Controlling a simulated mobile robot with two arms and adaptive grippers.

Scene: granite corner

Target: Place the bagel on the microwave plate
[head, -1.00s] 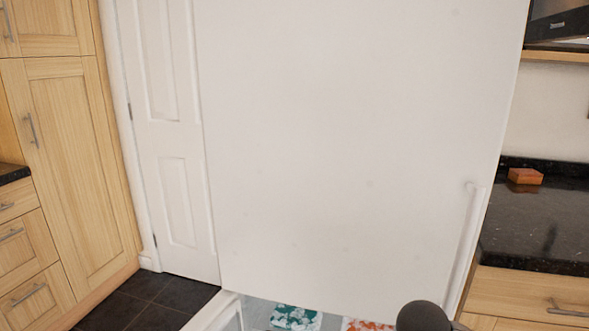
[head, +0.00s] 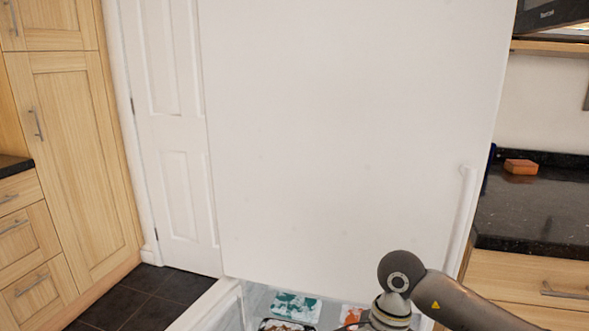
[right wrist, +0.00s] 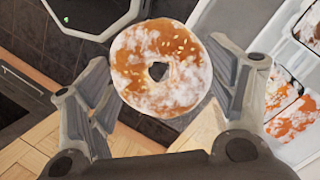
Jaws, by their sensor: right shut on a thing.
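A round bagel (right wrist: 161,68), orange-brown with white frost and pale seeds, is in the right wrist view. My right gripper (right wrist: 163,82) is shut on it, with a finger at each side. In the head view my right arm reaches over an open freezer drawer at the bottom; its gripper and the bagel are hidden there. A dark appliance (head: 552,14), perhaps the microwave, is cut off at the top right. No microwave plate shows. My left gripper is not in view.
The big white fridge door (head: 340,130) fills the middle. The open freezer drawer (head: 215,305) holds frosty packs, one of them teal (head: 297,306). An orange sponge (head: 521,167) sits on the black counter (head: 530,215), which is otherwise mostly clear.

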